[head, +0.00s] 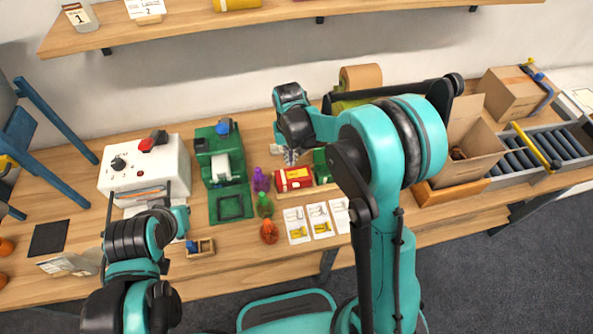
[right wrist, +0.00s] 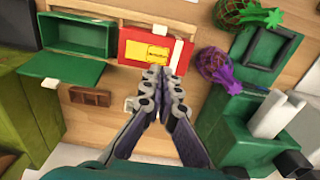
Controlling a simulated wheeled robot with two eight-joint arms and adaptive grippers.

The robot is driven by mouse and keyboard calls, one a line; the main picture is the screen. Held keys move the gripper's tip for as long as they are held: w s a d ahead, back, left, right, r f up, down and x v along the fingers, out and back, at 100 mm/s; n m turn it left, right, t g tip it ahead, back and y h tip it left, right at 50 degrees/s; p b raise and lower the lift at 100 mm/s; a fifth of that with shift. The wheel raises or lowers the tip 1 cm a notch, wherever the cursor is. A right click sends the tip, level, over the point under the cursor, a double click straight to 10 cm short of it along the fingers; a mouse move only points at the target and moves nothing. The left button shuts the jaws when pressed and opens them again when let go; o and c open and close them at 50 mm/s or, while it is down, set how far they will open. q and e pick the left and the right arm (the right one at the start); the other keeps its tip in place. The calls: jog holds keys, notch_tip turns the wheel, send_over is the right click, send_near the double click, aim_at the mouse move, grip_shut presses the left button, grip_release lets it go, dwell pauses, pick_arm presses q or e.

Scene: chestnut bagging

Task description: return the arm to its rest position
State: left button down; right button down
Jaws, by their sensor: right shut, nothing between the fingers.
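My right gripper (head: 290,156) is above the middle of the bench, behind a red box (head: 293,179) in the head view. In the right wrist view its fingers (right wrist: 164,85) are together and empty, over the lower edge of the red box (right wrist: 150,48). I cannot tell whether they touch it. My left arm comes in at the lower left of the head view, in front of a white machine (head: 146,166). The left fingers are not clearly visible there.
Net bags (head: 269,231) in orange, green and purple and several cards (head: 320,220) lie near the red box. A green fixture (head: 222,168) stands left of them. An open carton (head: 468,145) and a roller conveyor (head: 524,160) are at the right. A shelf (head: 250,20) runs above.

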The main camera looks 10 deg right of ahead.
dwell(0.5)
jog(key=s+d+r+t+b, duration=0.3)
jog(key=s+d+r+t, duration=0.1)
jog(key=s+r, duration=0.5)
jog(key=s+d+t+b, duration=0.2)
jog(key=s+d+t, duration=0.1)
jog(key=s, duration=0.6)
jog(key=shift+s+f, duration=0.25)
jog(key=shift+s, duration=0.05)
dwell(0.8)
